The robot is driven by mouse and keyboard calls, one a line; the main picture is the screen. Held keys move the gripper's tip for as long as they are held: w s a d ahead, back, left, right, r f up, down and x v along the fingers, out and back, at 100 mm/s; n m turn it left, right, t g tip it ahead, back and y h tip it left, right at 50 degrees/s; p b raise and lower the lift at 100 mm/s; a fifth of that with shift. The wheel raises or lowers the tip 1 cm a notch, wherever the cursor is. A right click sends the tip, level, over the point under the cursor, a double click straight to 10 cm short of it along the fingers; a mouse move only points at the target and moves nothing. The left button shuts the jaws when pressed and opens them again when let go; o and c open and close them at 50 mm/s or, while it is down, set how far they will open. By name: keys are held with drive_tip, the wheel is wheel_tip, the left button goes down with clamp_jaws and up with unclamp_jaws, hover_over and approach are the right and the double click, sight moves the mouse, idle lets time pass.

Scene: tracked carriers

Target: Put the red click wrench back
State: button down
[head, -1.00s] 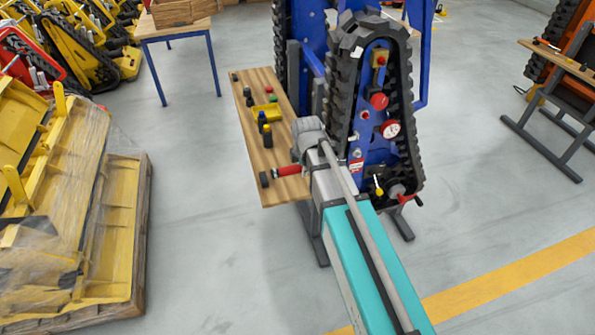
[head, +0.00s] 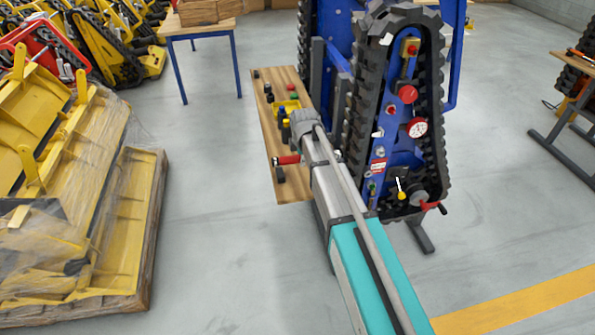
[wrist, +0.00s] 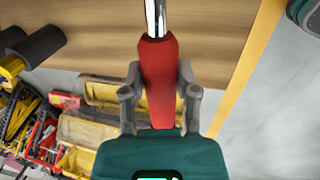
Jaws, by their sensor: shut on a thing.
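The red click wrench (head: 288,160) shows in the head view as a red handle over the near half of the wooden bench top. In the wrist view its red handle (wrist: 158,80) is between the two grey fingers of my gripper (wrist: 160,92), and its chrome shaft (wrist: 155,18) runs up out of the picture. My gripper is shut on the handle. The wooden bench top (head: 267,125) also lies behind the wrench in the wrist view (wrist: 210,45). In the head view my arm hides the gripper's fingers and part of the bench.
The blue tracked carrier (head: 385,140) stands close on the right of the bench. A pallet of yellow parts (head: 150,235) is at the left. Grey floor is clear between pallet and bench.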

drive_tip(key=shift+w+a+f, duration=0.25)
drive_tip(key=shift+w+f, duration=0.15)
drive_tip(key=shift+f, duration=0.15)
drive_tip(key=shift+b, duration=0.3)
drive_tip(key=shift+w+a+f+b, duration=0.25)
drive_tip(key=shift+w+f+b, duration=0.15)
drive_tip(key=shift+f+b, duration=0.25)
drive_tip(key=shift+s+f+b, duration=0.1)
drive_tip(key=shift+f+b, duration=1.25)
drive_tip(key=shift+f, duration=0.05)
drive_tip(key=shift+c, duration=1.8)
unclamp_jaws()
drive_tip(key=shift+r, duration=0.2)
drive_tip(key=p+v, duration=1.1)
drive_tip(key=shift+s+r+p, duration=0.15)
drive_tip(key=shift+r+p, duration=0.2)
drive_tip(key=shift+p, duration=0.05)
